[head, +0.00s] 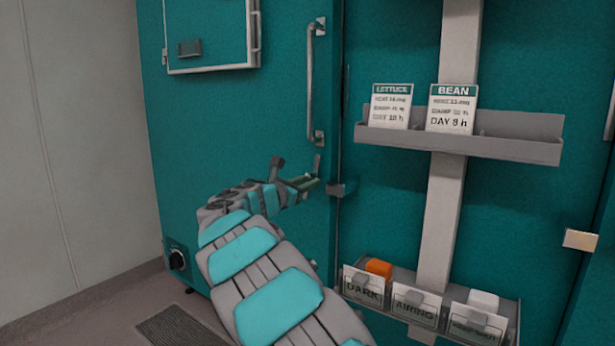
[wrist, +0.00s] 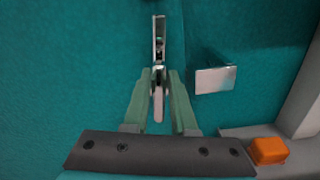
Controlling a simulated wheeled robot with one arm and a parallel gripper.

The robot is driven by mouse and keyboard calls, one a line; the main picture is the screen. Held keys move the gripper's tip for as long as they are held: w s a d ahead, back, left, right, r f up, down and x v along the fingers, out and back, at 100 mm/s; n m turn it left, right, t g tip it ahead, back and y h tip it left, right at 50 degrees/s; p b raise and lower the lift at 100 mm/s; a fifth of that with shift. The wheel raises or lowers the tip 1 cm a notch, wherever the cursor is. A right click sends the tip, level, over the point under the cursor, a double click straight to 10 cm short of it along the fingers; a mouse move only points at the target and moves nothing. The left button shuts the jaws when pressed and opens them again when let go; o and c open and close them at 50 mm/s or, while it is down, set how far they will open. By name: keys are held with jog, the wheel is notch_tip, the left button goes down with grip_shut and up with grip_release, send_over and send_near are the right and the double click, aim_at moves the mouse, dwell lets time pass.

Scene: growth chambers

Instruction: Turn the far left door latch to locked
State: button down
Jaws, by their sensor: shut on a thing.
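The far left door latch is a small metal lever (wrist: 159,38) standing upright on the teal door in the wrist view. In the head view its tip (head: 317,164) shows just above my fingertips, below the long door handle. My gripper (head: 309,183) reaches to the door's right edge. In the wrist view my gripper (wrist: 159,82) has its two green fingers closed on the lower part of the lever, one on each side. The catch plate (wrist: 215,79) sits to the right of the lever, apart from it; it also shows in the head view (head: 337,189).
A long vertical door handle (head: 310,85) is above the latch. To the right, a grey shelf (head: 500,147) holds two cards, LETTUCE and BEAN. A lower rack has bins labelled DARK and AIRING, with an orange block (head: 378,268). A dark knob (head: 177,260) is low left.

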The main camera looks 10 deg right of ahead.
jog(key=m, duration=0.1)
jog(key=m+b, duration=0.1)
jog(key=shift+s+d+f+m, duration=0.1)
jog(key=shift+d+f+m, duration=0.05)
jog(key=shift+f+m, duration=0.15)
jog(key=m+b, duration=0.5)
jog(key=m, duration=0.2)
jog(key=m+b, duration=0.3)
jog(key=m, duration=0.1)
jog(key=shift+s+d+f+b, duration=0.15)
jog(key=shift+s+f+b, duration=0.05)
jog(key=shift+f+b, duration=0.2)
jog(key=shift+m+b, duration=0.65)
jog(key=shift+m, duration=0.25)
jog(key=shift+r, duration=0.1)
dwell(0.4)
jog(key=c, duration=0.8)
grip_release()
jog(key=shift+o, duration=0.2)
